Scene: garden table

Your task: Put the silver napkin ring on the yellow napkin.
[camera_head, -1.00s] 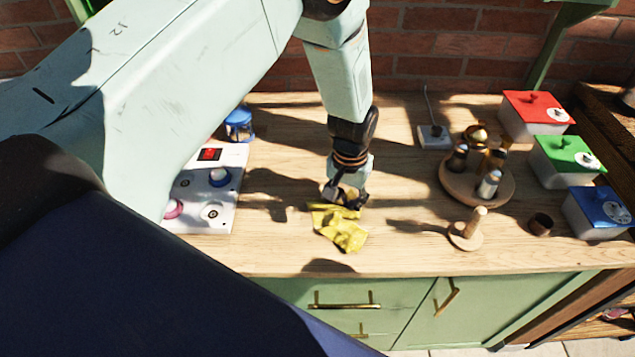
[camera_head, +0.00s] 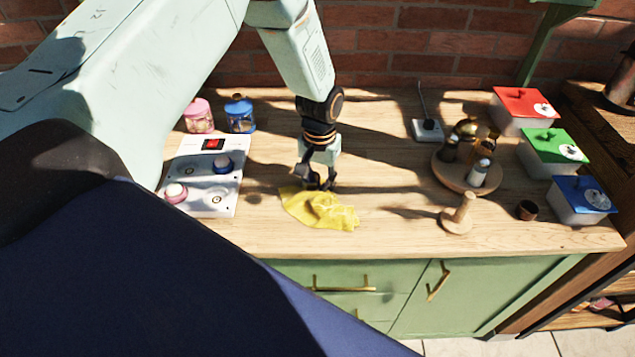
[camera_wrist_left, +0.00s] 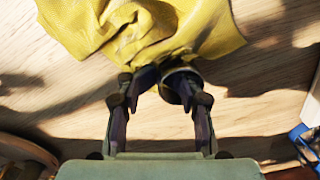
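The yellow napkin (camera_head: 322,209) lies crumpled on the wooden counter, and its folds fill the top of the left wrist view (camera_wrist_left: 150,25). My left gripper (camera_head: 320,184) points down at the napkin's back edge. In the left wrist view its fingers (camera_wrist_left: 165,85) close in on the silver napkin ring (camera_wrist_left: 181,68), which looks dark in shadow and sits off to the right, seemingly pinched at its wall. The ring is right beside the napkin's edge; whether it touches the cloth I cannot tell. In the head view the ring is hidden at the fingertips. My right gripper is out of view.
A white control box (camera_head: 207,195) with knobs stands to the left, with pink (camera_head: 199,118) and blue (camera_head: 240,116) jars behind.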

